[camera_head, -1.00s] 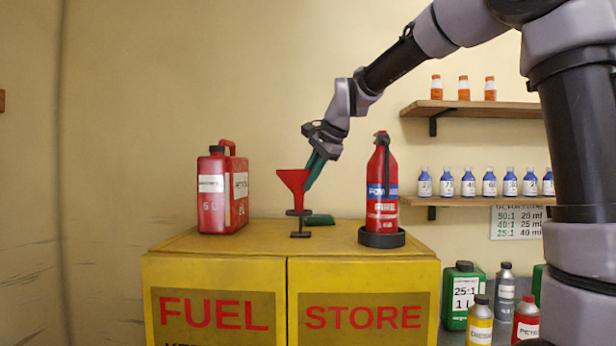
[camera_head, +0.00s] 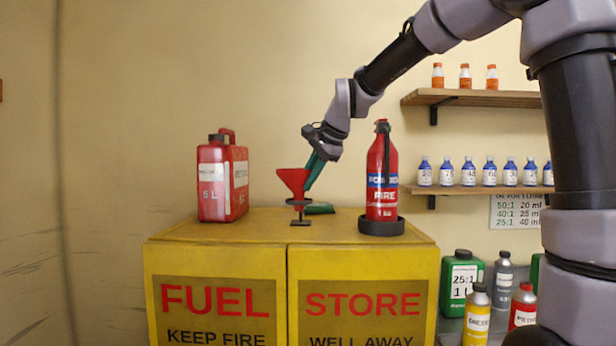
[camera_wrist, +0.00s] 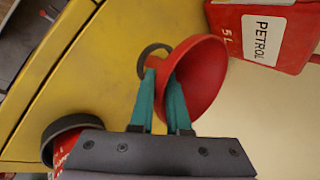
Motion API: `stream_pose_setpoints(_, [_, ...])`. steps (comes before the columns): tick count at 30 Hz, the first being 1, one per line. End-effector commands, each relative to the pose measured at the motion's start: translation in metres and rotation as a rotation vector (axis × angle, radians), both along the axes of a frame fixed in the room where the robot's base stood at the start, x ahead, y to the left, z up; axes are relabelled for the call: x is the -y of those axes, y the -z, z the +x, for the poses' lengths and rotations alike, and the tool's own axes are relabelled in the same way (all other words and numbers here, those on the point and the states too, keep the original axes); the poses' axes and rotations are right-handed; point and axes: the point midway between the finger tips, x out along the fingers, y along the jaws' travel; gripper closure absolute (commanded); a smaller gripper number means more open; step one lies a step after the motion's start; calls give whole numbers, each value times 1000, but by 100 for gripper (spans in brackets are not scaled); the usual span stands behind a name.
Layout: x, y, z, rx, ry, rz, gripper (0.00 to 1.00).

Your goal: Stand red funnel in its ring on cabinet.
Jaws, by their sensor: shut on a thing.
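The red funnel (camera_head: 293,180) is upright, wide mouth up, above the cabinet (camera_head: 215,262). My gripper (camera_head: 309,185) is shut on the funnel's side, its teal fingers slanting down from the upper right. The dark ring (camera_head: 302,202) stands on a small foot on the cabinet top. The spout reaches down to the ring and seems to pass into it, but how deep I cannot tell. In the wrist view, the funnel's bowl (camera_wrist: 200,75) hides part of the ring (camera_wrist: 142,62), and the fingertips (camera_wrist: 162,70) meet the funnel's near side.
A red petrol can (camera_head: 222,180) stands left of the funnel. A red fire extinguisher (camera_head: 381,175) stands in a black round holder (camera_head: 381,228) to the right. Shelves with bottles (camera_head: 488,174) are further right.

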Motion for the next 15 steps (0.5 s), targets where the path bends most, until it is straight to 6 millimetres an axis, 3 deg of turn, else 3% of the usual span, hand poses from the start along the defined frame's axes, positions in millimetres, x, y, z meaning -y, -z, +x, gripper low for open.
stream_pose_setpoints(15, [0,16,0,1,0,-1,100])
